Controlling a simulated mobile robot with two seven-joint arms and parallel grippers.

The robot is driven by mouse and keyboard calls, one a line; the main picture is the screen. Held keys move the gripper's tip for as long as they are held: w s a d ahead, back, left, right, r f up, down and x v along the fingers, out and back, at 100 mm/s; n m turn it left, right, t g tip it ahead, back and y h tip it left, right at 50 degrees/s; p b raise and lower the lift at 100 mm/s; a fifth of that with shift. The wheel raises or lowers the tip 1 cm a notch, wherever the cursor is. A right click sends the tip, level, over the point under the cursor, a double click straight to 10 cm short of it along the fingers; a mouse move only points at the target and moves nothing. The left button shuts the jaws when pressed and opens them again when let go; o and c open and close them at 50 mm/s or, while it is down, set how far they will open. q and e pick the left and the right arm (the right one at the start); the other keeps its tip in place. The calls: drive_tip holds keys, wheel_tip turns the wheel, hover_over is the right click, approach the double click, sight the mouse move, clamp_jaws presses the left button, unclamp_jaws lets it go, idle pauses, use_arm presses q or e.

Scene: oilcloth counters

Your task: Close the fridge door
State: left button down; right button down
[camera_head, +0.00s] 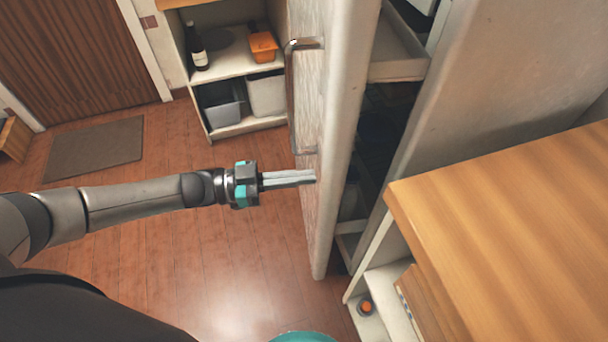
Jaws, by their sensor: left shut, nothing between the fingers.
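The fridge door (345,130) stands ajar in the head view, with a dark gap between its edge and the fridge body (490,95). A metal handle (291,95) runs along the door's outer face. Part of the fridge's inside, with a pale shelf or bin (398,68), shows through the gap. My left gripper (314,177) is shut and empty, its fingertips at the outer face of the door below the handle. I cannot tell whether they touch it. My right gripper is not in view.
A wooden counter (510,200) fills the right side. A shelf unit (235,75) with a bottle (196,48), an orange box (263,47) and bins stands behind the door. A mat (95,148) lies on the floor. Open floor lies below my left arm.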

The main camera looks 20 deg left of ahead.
use_arm(q)
drive_tip(key=shift+w+d, duration=0.15)
drive_tip(key=shift+d, duration=0.2)
drive_tip(key=shift+d, duration=0.1)
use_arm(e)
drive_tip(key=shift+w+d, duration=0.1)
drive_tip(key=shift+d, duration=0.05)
